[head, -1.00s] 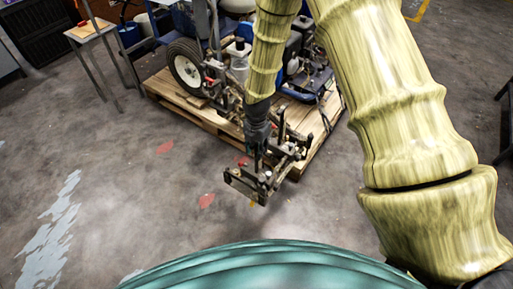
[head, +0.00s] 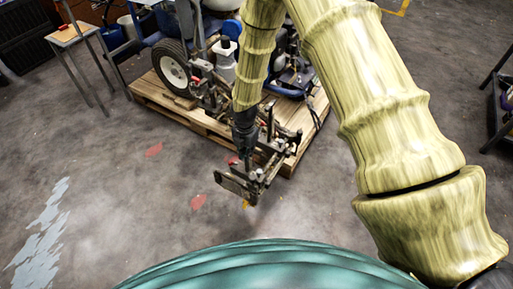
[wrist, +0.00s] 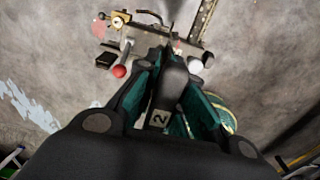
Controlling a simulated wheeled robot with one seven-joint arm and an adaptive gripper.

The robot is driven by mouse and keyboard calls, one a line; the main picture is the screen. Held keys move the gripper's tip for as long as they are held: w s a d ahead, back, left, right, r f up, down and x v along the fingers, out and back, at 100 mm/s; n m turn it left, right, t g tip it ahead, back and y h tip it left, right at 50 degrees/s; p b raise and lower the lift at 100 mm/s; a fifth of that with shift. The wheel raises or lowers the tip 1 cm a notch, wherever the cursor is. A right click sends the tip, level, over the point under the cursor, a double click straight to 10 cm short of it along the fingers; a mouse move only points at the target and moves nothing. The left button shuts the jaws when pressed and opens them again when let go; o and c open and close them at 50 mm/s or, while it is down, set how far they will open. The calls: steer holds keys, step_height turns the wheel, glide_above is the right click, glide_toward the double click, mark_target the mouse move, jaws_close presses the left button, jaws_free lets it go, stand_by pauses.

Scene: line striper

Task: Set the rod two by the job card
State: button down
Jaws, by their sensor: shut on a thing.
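The line striper (head: 172,68) stands on a wooden pallet (head: 222,128) in the head view. Its dark metal bracket assembly (head: 238,186) reaches out past the pallet's front edge. My gripper (head: 246,150) points down at this assembly. In the wrist view my gripper (wrist: 172,92) is shut around a dark rounded handle (wrist: 173,76), with a pale tag marked "2" (wrist: 160,117) just below it. Beyond the jaws are a red ball knob (wrist: 119,71) at left and a white ball knob (wrist: 196,66) at right. The handle's lower part is hidden. I cannot make out a job card.
Dark shelving is at the right edge (head: 500,105). Red patches (head: 198,202) and worn pale paint (head: 40,240) mark the open floor in front.

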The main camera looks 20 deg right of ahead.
glide_above(247, 170)
steer(key=f, duration=0.4)
steer(key=shift+w+d+f+b, duration=0.1)
steer(key=shift+w+d+b, duration=0.05)
steer(key=shift+w+b, duration=0.2)
steer(key=shift+s, duration=0.1)
steer(key=c, duration=1.6)
jaws_free()
